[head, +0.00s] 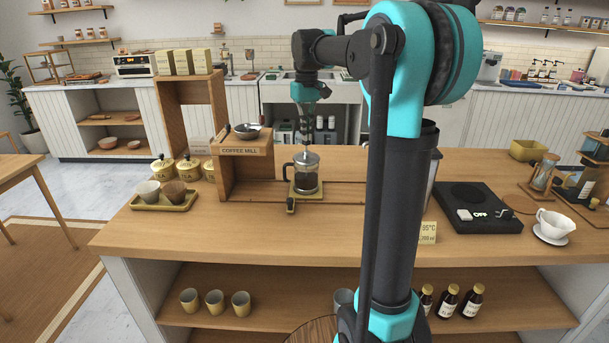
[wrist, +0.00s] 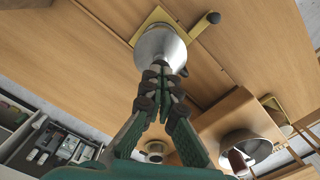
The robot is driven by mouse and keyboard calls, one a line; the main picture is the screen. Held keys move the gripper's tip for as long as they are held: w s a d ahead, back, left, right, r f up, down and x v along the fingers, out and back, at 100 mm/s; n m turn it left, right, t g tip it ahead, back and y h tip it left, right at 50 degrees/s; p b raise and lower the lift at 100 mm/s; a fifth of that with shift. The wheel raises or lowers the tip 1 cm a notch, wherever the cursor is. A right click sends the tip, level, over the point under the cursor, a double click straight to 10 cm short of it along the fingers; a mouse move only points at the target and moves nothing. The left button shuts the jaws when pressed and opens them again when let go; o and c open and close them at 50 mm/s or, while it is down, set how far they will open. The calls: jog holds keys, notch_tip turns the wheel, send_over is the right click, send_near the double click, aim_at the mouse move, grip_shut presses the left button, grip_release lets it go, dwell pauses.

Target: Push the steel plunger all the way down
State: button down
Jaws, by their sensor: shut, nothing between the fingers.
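The glass French press (head: 306,182) stands upright on a yellow-edged stand on the counter, with dark liquid inside and a dark handle at its left. Its steel lid (head: 306,157) also shows from above in the wrist view (wrist: 158,42). My gripper (head: 308,143) points straight down over the lid. Its fingers are shut and empty, and their tips (wrist: 165,72) overlap the lid's near edge in the wrist view. The plunger's knob and rod are hidden or too small to make out, so I cannot tell whether the fingertips touch them.
The wooden coffee mill (head: 245,152) stands close left of the press, with a metal bowl on top. A tray of cups (head: 164,204) lies further left. A black scale (head: 476,206) and a white dripper (head: 553,225) stand at right.

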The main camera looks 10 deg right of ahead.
jog(key=shift+f, duration=0.85)
jog(key=shift+r, duration=4.05)
